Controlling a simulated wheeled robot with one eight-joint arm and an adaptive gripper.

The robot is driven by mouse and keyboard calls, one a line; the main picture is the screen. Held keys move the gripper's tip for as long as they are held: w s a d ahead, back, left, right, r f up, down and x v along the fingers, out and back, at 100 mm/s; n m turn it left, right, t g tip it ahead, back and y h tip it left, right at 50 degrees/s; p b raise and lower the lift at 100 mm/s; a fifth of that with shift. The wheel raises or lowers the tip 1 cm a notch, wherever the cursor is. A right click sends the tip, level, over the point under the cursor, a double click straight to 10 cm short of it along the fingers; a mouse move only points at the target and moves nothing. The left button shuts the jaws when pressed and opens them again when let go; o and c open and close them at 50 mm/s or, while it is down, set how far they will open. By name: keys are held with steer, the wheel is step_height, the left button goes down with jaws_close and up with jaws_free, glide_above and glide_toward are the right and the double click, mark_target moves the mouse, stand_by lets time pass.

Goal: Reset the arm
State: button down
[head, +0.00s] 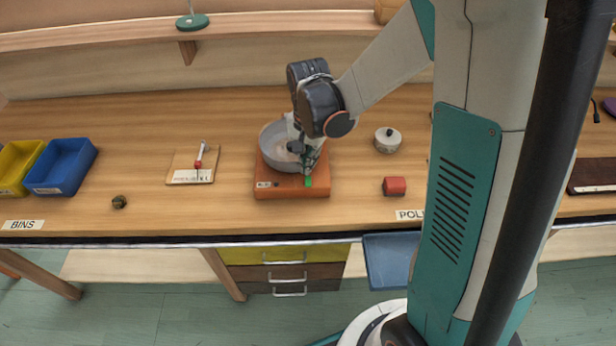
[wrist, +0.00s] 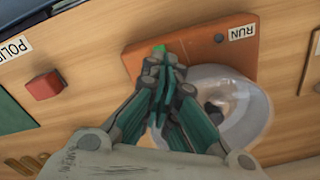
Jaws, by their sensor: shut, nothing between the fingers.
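My gripper (head: 309,165) is at the front right of the orange box, over the edge of a grey bowl. In the wrist view my gripper (wrist: 166,62) has its fingers together and empty, with the tips beside a small green button (wrist: 159,48). I cannot tell whether the tips touch the button. The arm reaches in from the right and hides part of the bowl.
A red block (head: 394,186) and a lidded grey pot (head: 388,140) stand right of the box. A board with a red-and-white tool (head: 199,160), a small dark lump (head: 119,202), a blue bin (head: 63,167) and a yellow bin (head: 14,166) are to the left. Bare bench lies between.

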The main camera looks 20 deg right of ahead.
steer(key=shift+r, duration=0.5)
steer(key=s+r+n+t+b, duration=0.7)
steer(key=s+r+n, duration=0.2)
steer(key=s, duration=0.6)
steer(key=shift+r+n, duration=0.3)
steer(key=shift+r, duration=0.15)
steer(key=c, duration=2.4)
jaws_free()
